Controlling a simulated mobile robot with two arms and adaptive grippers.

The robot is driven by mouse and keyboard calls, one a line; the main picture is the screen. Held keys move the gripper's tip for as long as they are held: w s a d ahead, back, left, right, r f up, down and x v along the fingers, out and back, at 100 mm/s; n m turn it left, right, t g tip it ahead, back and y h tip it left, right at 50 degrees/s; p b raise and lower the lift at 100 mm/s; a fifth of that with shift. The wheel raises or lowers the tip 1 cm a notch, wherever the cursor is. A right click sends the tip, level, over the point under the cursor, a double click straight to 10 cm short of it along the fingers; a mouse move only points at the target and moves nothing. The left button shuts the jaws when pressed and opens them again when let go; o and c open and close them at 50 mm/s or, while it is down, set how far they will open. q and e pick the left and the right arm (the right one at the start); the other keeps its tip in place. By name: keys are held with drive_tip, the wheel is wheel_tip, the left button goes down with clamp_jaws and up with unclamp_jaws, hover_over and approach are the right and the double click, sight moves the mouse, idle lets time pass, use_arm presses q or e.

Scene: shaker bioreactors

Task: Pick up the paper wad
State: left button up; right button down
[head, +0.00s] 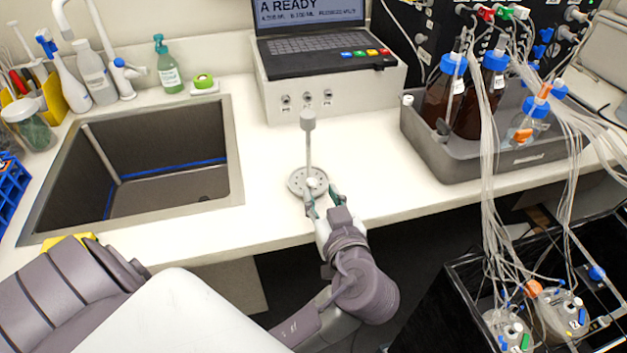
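A small white lump that looks like the paper wad (312,183) lies on a round grey perforated base (298,181) near the counter's front edge. My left gripper (318,191) reaches in from the front, low over the counter. Its two greenish fingertips are spread apart, just at the near side of the white lump. I cannot tell whether a fingertip touches it. The near part of the round base is partly hidden by the fingers. My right gripper is not in view.
A thin upright rod with a grey cap (307,121) rises from the round base. A sink (236,150) is at left. A laptop (318,45) sits on a white box behind. A grey tray (425,145) with brown bottles stands at right. Tubes (488,200) hang over the edge.

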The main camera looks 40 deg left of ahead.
sight(313, 185)
use_arm(q)
drive_tip(key=shift+x, duration=0.8)
drive_tip(key=x, duration=0.2)
drive_tip(key=f+p+x, duration=0.1)
drive_tip(key=x, duration=0.2)
drive_tip(key=shift+a, duration=0.15)
drive_tip(key=shift+s, duration=0.1)
drive_tip(key=c, duration=0.5)
